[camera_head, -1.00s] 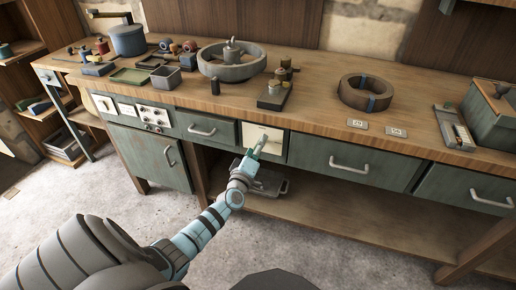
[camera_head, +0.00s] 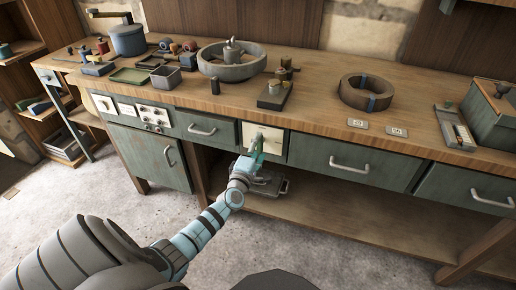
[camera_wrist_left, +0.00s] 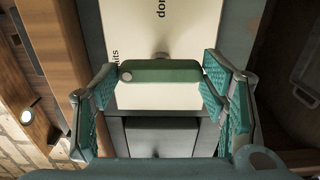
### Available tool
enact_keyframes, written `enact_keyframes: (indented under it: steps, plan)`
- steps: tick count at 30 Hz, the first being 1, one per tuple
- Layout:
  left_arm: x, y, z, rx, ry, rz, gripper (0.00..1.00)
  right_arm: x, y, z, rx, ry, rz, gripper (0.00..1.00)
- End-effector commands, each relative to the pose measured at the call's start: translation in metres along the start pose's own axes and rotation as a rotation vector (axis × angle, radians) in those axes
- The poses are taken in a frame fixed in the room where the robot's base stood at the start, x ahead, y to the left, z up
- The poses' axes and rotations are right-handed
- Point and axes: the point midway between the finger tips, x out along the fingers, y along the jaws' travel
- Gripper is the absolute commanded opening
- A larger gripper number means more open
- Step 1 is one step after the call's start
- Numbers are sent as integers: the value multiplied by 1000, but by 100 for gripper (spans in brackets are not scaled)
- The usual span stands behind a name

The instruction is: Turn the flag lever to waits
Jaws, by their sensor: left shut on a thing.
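The flag lever (camera_wrist_left: 160,71) is a green bar with rounded ends, lying across the wrist view between my left fingers. It is mounted on a cream panel (camera_wrist_left: 155,96) that bears partly visible lettering, "don" at the top and "its" at the left edge. In the head view the panel (camera_head: 278,139) sits in the bench front between two drawers. My left gripper (camera_head: 256,147) is in front of the panel, shut on the lever, and its teal finger pads stand at the lever's two ends in the wrist view. My right gripper is out of view.
Green drawers with pale handles (camera_head: 348,166) flank the panel. The wooden bench top (camera_head: 310,100) above holds a round basin (camera_head: 232,68), a dark ring (camera_head: 366,94) and small parts. A grey metal item (camera_head: 271,186) rests on the lower shelf behind my left wrist.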

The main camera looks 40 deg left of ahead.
Motion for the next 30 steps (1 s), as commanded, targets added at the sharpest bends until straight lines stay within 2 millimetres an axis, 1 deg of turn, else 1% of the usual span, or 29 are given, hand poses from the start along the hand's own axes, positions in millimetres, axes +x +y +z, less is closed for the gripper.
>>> enact_keyframes:
  steps: [6,7,10,11,15,18,20,22,23,26,30]
  plan:
    - [-1,-2,0,-5,-1,-5,38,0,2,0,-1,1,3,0]
    - [-1,-2,0,-5,-1,-5,69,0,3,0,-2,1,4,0]
    - [-1,-2,0,-4,-1,-4,85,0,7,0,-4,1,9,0]
    - [-1,-2,0,-4,-1,-4,87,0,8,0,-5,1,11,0]
    - [0,-1,0,-3,0,-3,87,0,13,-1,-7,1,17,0]
    - [0,-1,0,-2,0,-2,87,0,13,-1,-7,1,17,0]
    - [-1,-1,0,-2,0,-2,87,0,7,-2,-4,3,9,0]
    - [-5,-1,0,-3,-1,-2,87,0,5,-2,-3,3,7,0]
    - [-9,-1,0,-2,-1,-1,87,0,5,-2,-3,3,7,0]
    - [-29,-2,0,-2,-1,-3,87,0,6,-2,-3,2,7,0]
    - [-69,-2,0,-2,-3,-5,87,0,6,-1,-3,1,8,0]
